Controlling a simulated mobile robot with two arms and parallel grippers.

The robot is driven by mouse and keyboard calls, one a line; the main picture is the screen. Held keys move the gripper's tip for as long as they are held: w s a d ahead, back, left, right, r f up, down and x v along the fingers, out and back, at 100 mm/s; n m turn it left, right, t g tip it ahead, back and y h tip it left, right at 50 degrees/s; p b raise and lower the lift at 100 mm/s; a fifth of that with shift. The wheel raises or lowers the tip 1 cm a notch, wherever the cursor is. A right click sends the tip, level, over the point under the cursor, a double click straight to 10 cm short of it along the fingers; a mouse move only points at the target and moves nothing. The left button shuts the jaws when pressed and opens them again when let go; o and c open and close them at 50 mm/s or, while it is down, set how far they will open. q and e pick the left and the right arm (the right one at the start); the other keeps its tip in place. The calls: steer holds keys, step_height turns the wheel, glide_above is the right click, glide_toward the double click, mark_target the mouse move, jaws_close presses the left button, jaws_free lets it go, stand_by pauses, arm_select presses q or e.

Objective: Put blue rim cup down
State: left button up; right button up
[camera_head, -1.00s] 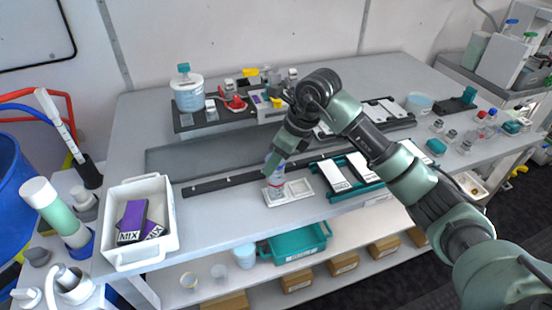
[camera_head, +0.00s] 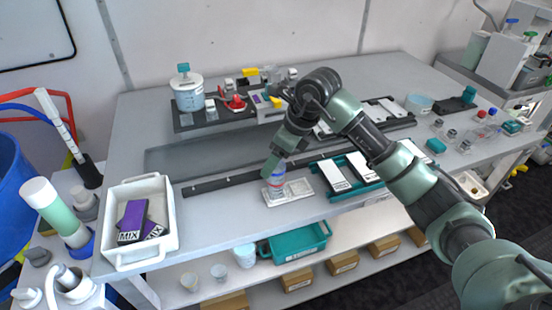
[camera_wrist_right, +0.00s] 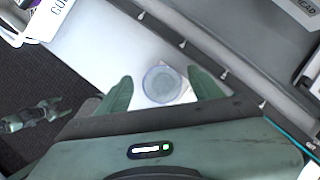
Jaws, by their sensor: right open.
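The blue rim cup (camera_head: 276,185) is a clear cup with a blue rim and some red lower down. It stands upright on the left part of a small white tray (camera_head: 302,188) at the table's front. My right gripper (camera_head: 274,168) is over it, pointing down. In the right wrist view the cup (camera_wrist_right: 161,84) shows from above as a round rim between the two green fingers of the right gripper (camera_wrist_right: 160,92). The fingers are open, with a gap on each side of the cup.
A white bin (camera_head: 112,222) with purple MIX packs stands at the left. A teal rack (camera_head: 352,176) with white cards is just right of the small tray. A dark rail (camera_head: 225,182) runs behind the cup. A shelf below holds a teal tray (camera_head: 298,243) and brown boxes.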

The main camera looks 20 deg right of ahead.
steer(key=b+v, duration=0.2)
steer(key=v, duration=1)
steer(key=shift+a, duration=0.1)
